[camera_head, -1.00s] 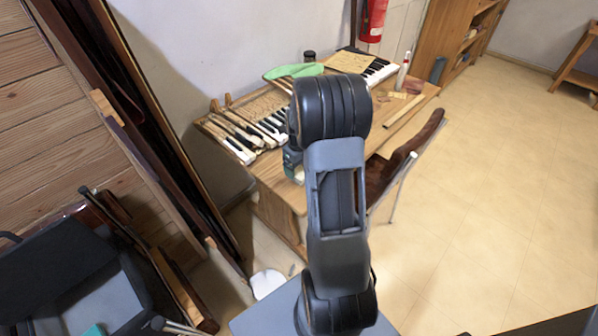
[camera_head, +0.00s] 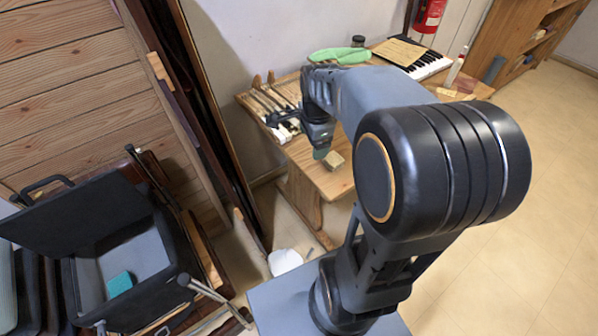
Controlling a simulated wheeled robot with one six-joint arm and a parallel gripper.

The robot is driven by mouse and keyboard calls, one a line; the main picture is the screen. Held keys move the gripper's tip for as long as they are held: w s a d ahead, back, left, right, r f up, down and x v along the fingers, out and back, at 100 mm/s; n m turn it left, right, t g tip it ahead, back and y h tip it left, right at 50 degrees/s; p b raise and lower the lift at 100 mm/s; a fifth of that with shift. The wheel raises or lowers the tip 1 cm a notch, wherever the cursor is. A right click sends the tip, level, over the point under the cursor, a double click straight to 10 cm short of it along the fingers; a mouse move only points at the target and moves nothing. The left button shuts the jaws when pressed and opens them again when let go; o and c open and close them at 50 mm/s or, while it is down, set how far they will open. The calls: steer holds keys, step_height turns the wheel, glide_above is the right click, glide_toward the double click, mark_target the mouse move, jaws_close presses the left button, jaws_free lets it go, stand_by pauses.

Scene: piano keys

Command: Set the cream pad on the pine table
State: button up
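The pine table (camera_head: 326,182) stands against the wall beyond my arm. A small cream-tan block, which looks like the cream pad (camera_head: 334,160), is near the table's front edge, just right of my gripper's tip. It appears to rest on the tabletop. My gripper (camera_head: 320,152) points down over the front part of the table, beside the pad. The fingers are small and dark, so I cannot tell whether they are open or touch the pad. My upper arm hides the table's right front part.
Piano keys and long wooden sticks (camera_head: 268,102) lie at the table's left. An open black case (camera_head: 95,215) stands at lower left.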

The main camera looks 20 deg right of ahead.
steer(key=s+a+n+t, duration=0.1)
steer(key=s+a+n, duration=0.8)
steer(key=n, duration=1)
steer(key=shift+s+r+t+y, duration=0.25)
steer(key=shift+r+t+y, duration=0.05)
steer(key=shift+r+t, duration=0.1)
steer(key=shift+a, duration=0.1)
